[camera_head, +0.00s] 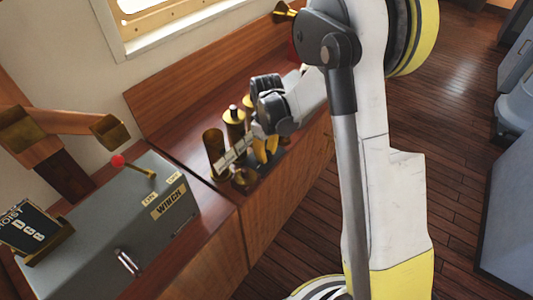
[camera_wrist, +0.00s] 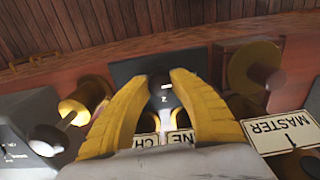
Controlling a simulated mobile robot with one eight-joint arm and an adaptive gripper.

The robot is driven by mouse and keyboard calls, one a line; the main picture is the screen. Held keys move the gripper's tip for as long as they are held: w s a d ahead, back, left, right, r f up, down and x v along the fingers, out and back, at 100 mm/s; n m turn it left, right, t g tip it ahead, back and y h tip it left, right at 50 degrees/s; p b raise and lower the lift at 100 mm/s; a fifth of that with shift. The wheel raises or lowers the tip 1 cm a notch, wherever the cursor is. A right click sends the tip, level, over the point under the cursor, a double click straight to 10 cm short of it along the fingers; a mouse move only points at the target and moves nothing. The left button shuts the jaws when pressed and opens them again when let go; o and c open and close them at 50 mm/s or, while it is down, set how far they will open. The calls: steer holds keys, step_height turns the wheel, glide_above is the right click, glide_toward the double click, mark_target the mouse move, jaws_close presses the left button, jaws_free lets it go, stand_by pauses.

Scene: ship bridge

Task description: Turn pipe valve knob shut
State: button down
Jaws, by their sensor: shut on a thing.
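In the wrist view, my gripper's two yellow fingers (camera_wrist: 166,78) are shut on a dark piece (camera_wrist: 162,97) with a small light mark. The piece shows in the gap between the fingers, and most of it is hidden. I cannot tell for sure whether it is the pipe valve knob. In the head view, my gripper (camera_head: 263,157) points down at a dark base (camera_head: 270,161) on the wooden console. A brass round fitting (camera_head: 243,179) lies just left of it. Brass fittings also flank the fingers in the wrist view, left (camera_wrist: 82,100) and right (camera_wrist: 254,66).
Upright brass cylinders (camera_head: 213,144) stand close beside my gripper. A grey winch box (camera_head: 125,205) with a red-tipped lever (camera_head: 118,160) is to the left. A MASTER label (camera_wrist: 283,131) is right of the fingers. Open wooden floor (camera_head: 455,180) lies at the right.

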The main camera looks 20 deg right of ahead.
mark_target(267, 153)
steer(key=c, duration=1.1)
jaws_free()
steer(key=shift+o, duration=0.2)
step_height(267, 153, up, 12)
steer(key=shift+r, duration=0.1)
steer(key=s+r+m+t, duration=0.3)
steer(key=s+r, duration=0.1)
steer(key=s, duration=0.6)
steer(key=s+r+m+t, duration=0.4)
steer(key=s+r, duration=0.1)
steer(key=s, duration=0.5)
